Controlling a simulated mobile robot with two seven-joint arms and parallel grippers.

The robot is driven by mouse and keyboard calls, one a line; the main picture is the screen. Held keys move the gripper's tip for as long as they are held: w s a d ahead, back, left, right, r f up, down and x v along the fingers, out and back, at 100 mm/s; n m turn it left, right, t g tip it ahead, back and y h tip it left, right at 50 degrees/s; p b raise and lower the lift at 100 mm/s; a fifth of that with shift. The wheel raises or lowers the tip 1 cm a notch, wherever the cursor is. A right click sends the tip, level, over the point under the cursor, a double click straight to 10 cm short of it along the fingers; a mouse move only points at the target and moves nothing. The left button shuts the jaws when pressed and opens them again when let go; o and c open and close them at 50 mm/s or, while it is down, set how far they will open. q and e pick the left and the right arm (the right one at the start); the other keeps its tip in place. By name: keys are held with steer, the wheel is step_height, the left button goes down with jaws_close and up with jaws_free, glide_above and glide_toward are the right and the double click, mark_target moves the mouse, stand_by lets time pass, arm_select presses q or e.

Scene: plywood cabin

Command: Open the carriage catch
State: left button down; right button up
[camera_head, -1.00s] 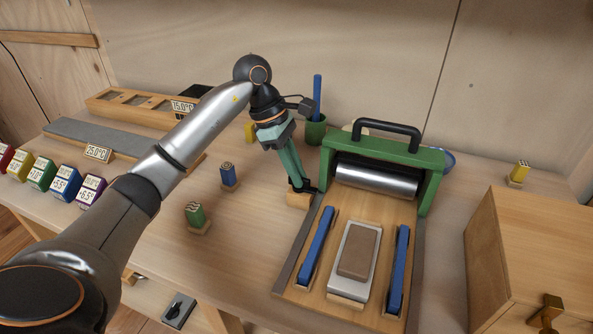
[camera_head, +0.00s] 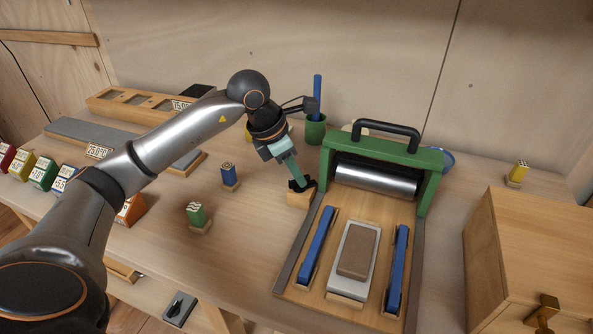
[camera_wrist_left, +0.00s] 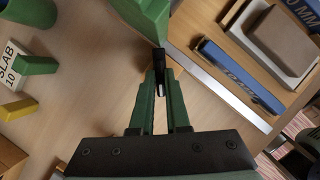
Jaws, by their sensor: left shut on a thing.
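The green press (camera_head: 383,152) stands at the right of the bench, with a metal roller (camera_head: 376,179) and a black handle. A small black catch (camera_head: 310,184) sits on a wooden block (camera_head: 298,200) at the left foot of the press. My left gripper (camera_head: 300,184) reaches down to it, its green fingers tilted. In the left wrist view the fingers (camera_wrist_left: 161,95) are closed around the dark catch lever (camera_wrist_left: 159,57), beside the green press frame (camera_wrist_left: 145,18). The fingertips partly hide the catch in the head view. My right gripper is not in view.
The wooden bed in front of the press carries blue rails (camera_head: 318,245) and a brown block on a pale plate (camera_head: 335,287). Green (camera_head: 195,214) and blue (camera_head: 228,174) stamps stand left of the gripper. A green cup (camera_head: 315,130) stands behind it. A wooden box (camera_head: 530,255) is at the right.

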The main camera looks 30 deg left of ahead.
arm_select(q)
steer(key=n+y, duration=0.1)
steer(key=n, duration=0.3)
steer(key=shift+d+n+t+y, duration=0.1)
steer(key=shift+n+t+y, duration=0.2)
steer(key=shift+y, duration=0.1)
stand_by(0.4)
steer(key=c, duration=0.9)
jaws_free()
steer(key=shift+r, duration=0.1)
steer(key=p+v, duration=0.1)
steer(key=v, duration=1.1)
steer(key=shift+s+r+p, duration=0.15)
steer(key=shift+p, duration=0.15)
